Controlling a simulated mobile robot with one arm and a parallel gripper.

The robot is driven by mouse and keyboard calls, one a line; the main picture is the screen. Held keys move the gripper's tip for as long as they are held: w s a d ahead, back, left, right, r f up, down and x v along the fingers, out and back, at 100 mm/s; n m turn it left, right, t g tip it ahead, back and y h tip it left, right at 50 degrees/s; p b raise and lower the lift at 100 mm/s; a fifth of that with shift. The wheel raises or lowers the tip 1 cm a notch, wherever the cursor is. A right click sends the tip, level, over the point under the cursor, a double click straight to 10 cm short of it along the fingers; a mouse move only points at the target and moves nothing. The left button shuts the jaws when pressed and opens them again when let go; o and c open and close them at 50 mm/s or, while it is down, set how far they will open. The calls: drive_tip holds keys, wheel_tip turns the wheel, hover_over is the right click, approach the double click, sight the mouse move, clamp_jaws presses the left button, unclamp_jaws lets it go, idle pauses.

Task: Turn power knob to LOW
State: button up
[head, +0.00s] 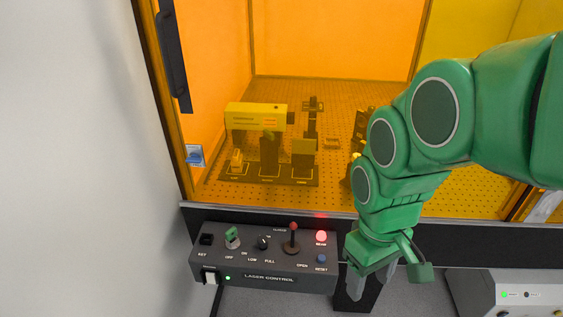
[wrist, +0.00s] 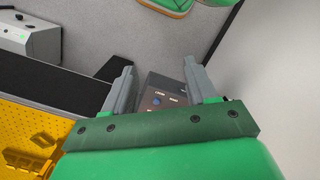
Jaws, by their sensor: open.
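The laser control box (head: 215,262) is a dark panel below the orange enclosure in the head view. The power knob (head: 263,242) is small and black, above the LOW and FULL labels; its pointer is too small to read. My gripper (head: 370,280) is open and empty, just past the box's right end, with its fingers pointing down and apart from the knob. In the wrist view, my gripper (wrist: 158,68) has its two grey fingers spread, with part of the control box (wrist: 165,86) visible between and beyond them. The knob cannot be made out there.
A green key switch (head: 232,237) stands left of the knob and a red-tipped lever (head: 293,238) right of it. A lit red beam lamp (head: 321,237) and blue reset button (head: 321,258) sit at the right end. A pale instrument box (head: 520,295) stands lower right.

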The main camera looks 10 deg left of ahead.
drive_tip(key=w+a+f+n, duration=0.2)
drive_tip(key=w+a+n, duration=0.75)
drive_tip(key=w, duration=0.25)
drive_tip(key=n+t, duration=0.1)
drive_tip(key=n, duration=0.6)
hover_over(263, 238)
drive_tip(key=f, duration=0.6)
drive_tip(key=shift+s+d+f, duration=0.2)
drive_tip(key=shift+d+f, duration=0.05)
drive_tip(key=shift+f, duration=0.15)
drive_tip(key=shift+w+a+f, duration=0.2)
drive_tip(key=shift+a+f, duration=0.15)
drive_tip(key=shift+f, duration=0.05)
drive_tip(key=shift+d+f, duration=0.1)
drive_tip(key=shift+f, duration=3.75)
drive_tip(key=c, duration=1.1)
drive_tip(key=shift+o, duration=0.2)
